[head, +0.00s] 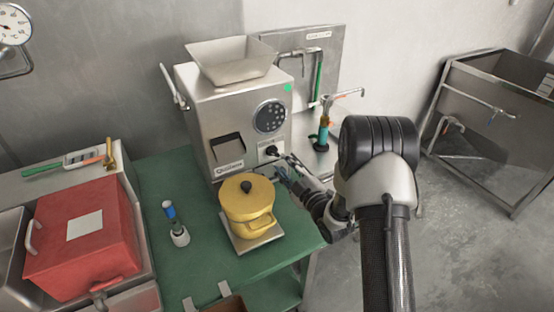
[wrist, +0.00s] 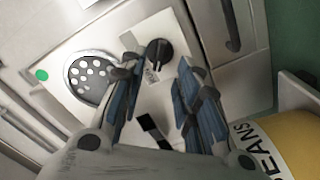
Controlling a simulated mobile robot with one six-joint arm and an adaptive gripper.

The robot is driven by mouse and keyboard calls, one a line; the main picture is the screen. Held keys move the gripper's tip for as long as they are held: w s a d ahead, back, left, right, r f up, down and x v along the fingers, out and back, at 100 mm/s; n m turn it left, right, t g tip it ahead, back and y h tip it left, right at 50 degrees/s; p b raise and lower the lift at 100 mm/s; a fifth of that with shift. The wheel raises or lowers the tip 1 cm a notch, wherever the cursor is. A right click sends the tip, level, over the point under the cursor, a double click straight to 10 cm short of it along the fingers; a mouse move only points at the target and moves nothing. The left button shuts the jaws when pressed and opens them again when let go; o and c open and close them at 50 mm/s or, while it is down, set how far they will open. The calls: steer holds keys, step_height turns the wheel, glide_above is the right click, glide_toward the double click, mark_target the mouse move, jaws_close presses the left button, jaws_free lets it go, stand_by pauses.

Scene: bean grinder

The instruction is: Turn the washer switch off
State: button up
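A steel machine (head: 235,120) stands on the green table. A black rotary knob (head: 271,151) sits low on its front, on a white panel; in the wrist view the knob (wrist: 158,54) has a small label below it. My gripper (head: 283,170) is close in front of the knob. In the wrist view my gripper (wrist: 157,66) is open, its blue-padded fingers apart, with the knob just beyond and between the fingertips. I cannot tell whether a finger touches it. A small black-and-white piece (wrist: 153,132) shows between the fingers, lower down. I cannot read any washer marking.
A yellow pot (head: 247,202) stands on a scale just left of my gripper; its edge shows in the wrist view (wrist: 285,140). A round perforated disc (head: 269,117) is above the knob. A red box (head: 85,240) is at the left. A steel sink (head: 490,120) is at the right.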

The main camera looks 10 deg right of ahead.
mark_target(276, 155)
steer(key=b+x, duration=0.1)
steer(key=x, duration=0.5)
steer(key=shift+c, duration=0.2)
jaws_close()
